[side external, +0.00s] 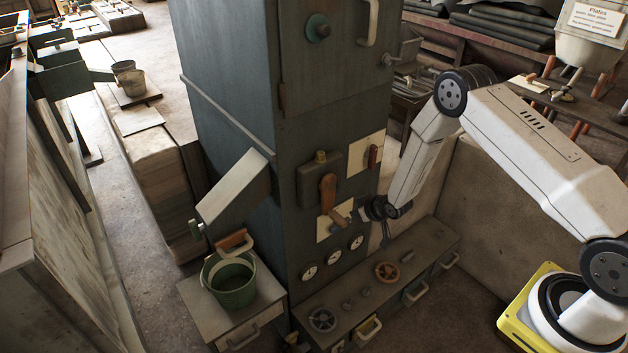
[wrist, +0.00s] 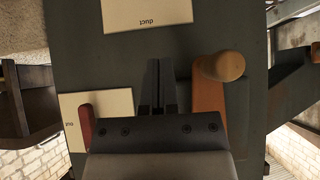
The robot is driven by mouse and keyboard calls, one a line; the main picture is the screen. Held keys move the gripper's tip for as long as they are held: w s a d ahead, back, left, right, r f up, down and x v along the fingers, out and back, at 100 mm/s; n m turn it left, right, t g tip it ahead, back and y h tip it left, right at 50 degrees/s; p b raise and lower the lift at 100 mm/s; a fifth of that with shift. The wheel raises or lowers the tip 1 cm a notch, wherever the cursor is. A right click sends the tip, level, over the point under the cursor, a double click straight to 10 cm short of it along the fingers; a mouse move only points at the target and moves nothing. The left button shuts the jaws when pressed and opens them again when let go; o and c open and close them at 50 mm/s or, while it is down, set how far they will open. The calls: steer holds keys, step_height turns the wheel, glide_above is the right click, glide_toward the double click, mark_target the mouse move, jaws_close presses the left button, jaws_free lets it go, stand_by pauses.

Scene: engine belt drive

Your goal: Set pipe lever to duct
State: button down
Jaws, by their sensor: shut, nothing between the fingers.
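The lever, an orange-brown arm (side external: 328,190) with a round wooden knob, hangs downward from a dark box on the cabinet front in the side view. In the wrist view the lever (wrist: 209,105) stands right of my fingers, its knob toward the top of the picture. A cream plate reading "duct" upside down (wrist: 147,13) lies beyond my fingertips; in the side view a cream plate (side external: 323,235) shows partly behind the knob. My gripper (wrist: 158,66) is shut and empty, beside the lever with a gap between them. In the side view my gripper (side external: 364,212) is right of the knob.
A second cream plate (wrist: 110,104) carries a small red lever (wrist: 85,125); its lettering is hard to read. Several gauges (side external: 333,256) sit below the lever. A ledge with an orange handwheel (side external: 387,272) juts out underneath. A green bucket (side external: 229,285) stands at left.

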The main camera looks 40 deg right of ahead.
steer(key=shift+w+f, duration=0.1)
steer(key=s+f+x, duration=0.2)
steer(key=x, duration=1)
steer(key=shift+w+f, duration=0.2)
stand_by(0.8)
